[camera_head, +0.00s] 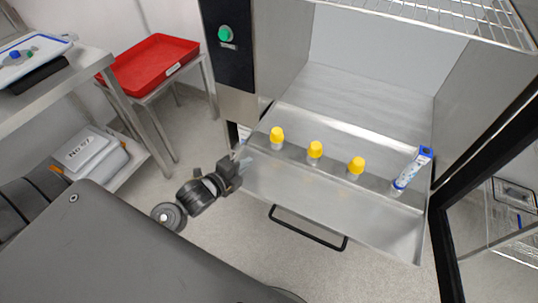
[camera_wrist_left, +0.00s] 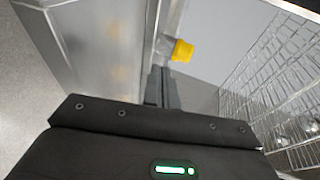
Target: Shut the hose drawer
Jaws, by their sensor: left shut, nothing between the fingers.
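A wide steel pull-out or lowered panel (camera_head: 330,205) with a black bar handle (camera_head: 308,228) projects from the open washer. I cannot tell for sure whether this is the hose drawer. Three yellow-capped pieces (camera_head: 315,150) and a blue-and-white tube (camera_head: 411,170) stand in a row along it. My left gripper (camera_head: 243,164) is shut and empty by the panel's left edge; contact cannot be told. In the left wrist view its fingers (camera_wrist_left: 164,88) are together beside a yellow cap (camera_wrist_left: 184,50), with a steel surface (camera_wrist_left: 90,45) to the left. My right gripper is not in view.
A wire rack (camera_head: 450,12) is inside the washer. A dark-framed glass door (camera_head: 480,160) hangs open at right. A red tray (camera_head: 150,66) is on a side table. Floor shows below the panel.

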